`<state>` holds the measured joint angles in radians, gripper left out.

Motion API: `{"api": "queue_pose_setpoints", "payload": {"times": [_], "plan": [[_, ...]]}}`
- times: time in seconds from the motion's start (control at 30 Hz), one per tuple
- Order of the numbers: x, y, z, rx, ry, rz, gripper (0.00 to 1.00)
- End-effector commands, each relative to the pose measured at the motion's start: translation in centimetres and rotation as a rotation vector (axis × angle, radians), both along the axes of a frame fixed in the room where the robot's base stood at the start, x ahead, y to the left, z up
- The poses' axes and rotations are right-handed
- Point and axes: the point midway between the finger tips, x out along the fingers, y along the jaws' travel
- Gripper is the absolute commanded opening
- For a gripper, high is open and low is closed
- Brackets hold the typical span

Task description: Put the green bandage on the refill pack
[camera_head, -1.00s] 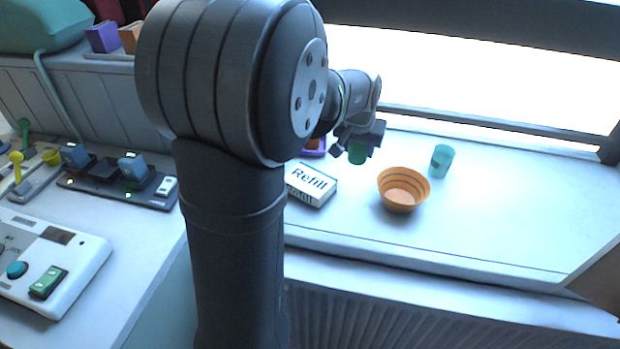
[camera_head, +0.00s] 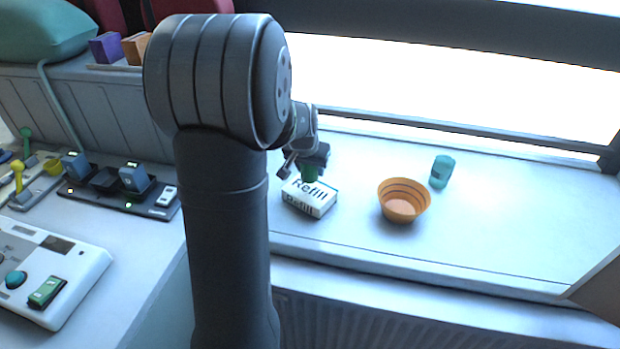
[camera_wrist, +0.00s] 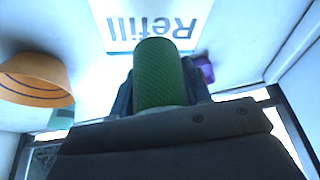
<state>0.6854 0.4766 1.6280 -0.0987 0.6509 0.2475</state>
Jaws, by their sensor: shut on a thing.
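The green bandage (camera_wrist: 158,75) is a textured green roll, and my gripper (camera_head: 308,168) is shut on it. The refill pack (camera_head: 309,204) is a white box lettered "Refill", lying on the sill. In the wrist view the pack (camera_wrist: 125,30) is in front of the bandage's end. I cannot tell whether the bandage touches the pack.
An orange bowl (camera_head: 403,202) stands right of the pack, with a teal cup (camera_head: 442,171) behind it. A purple thing (camera_wrist: 203,68) shows near the pack in the wrist view. The sill's right side is clear. A charger strip (camera_head: 118,189) lies at left.

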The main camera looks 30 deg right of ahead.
Motion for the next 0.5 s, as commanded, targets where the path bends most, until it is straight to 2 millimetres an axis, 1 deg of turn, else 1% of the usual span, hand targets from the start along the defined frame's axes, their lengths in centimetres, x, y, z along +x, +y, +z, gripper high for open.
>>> {"api": "queue_pose_setpoints", "payload": {"times": [0.13, 0.3, 0.37, 0.5], "plan": [[0.1, 0.1, -1.2, 0.002, 0.001, -0.001, 0.21], [0.0, 0.1, -3.8, 0.003, 0.002, -0.001, 0.21], [0.1, 0.0, -4.1, 0.001, 0.0, -0.001, 0.21], [0.1, 0.0, -4.0, -0.001, -0.001, -0.001, 0.21]]}}
